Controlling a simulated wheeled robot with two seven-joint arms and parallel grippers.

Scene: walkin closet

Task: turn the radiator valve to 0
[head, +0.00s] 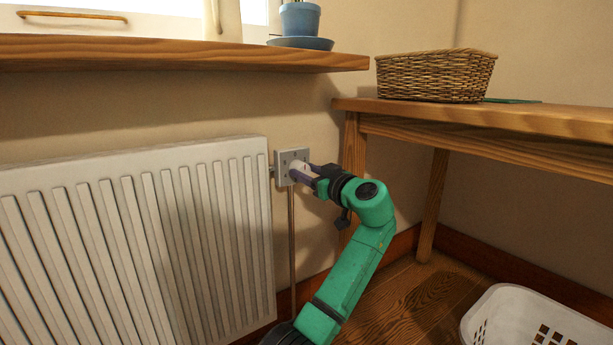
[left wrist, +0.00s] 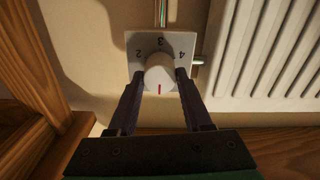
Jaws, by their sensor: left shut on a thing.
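The radiator valve is a white round knob (head: 298,168) on a square grey wall plate (head: 285,157), just right of the radiator. In the left wrist view the knob (left wrist: 159,70) has a red mark pointing to the bottom of the picture. The digits 2, 3 and 4 show on the plate (left wrist: 162,42), at the left, top and right of the knob. Any marking below the knob is hidden. My left gripper (head: 303,171) is shut on the knob, with one dark finger on each side; it also shows in the left wrist view (left wrist: 160,77). My right gripper is not in view.
A white ribbed radiator (head: 140,235) stands left of the valve. A thin pipe (head: 292,240) runs down from the plate. A wooden sill (head: 180,55) is above. A wooden table (head: 470,117) with a wicker basket (head: 435,77) is to the right. A white laundry basket (head: 510,305) stands on the floor.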

